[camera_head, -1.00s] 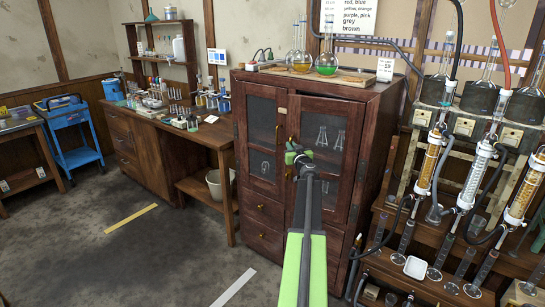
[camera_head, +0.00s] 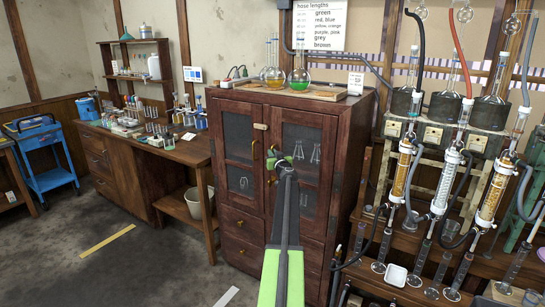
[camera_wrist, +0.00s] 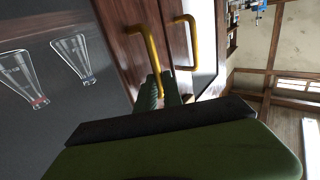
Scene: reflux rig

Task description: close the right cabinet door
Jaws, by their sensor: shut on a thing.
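The dark wooden cabinet (camera_head: 238,225) stands in the middle of the head view. Its right door (camera_head: 325,125) has a glass pane with flasks behind it. This door looks nearly flush with the left door (camera_head: 242,135); I cannot tell if a small gap is left. My gripper (camera_head: 292,158) is at the right door's inner edge. In the wrist view my gripper (camera_wrist: 162,90) is shut at the lower end of the right door's yellow handle (camera_wrist: 147,40). The left door's handle (camera_wrist: 187,42) stands beside it, free. My arm hides part of the right door.
Round flasks (camera_head: 299,78) stand on a board on the cabinet top. A rack of glass columns (camera_head: 445,185) is close on the right. A wooden bench (camera_head: 160,150) with a bucket (camera_head: 196,202) is on the left. Floor is clear at front left.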

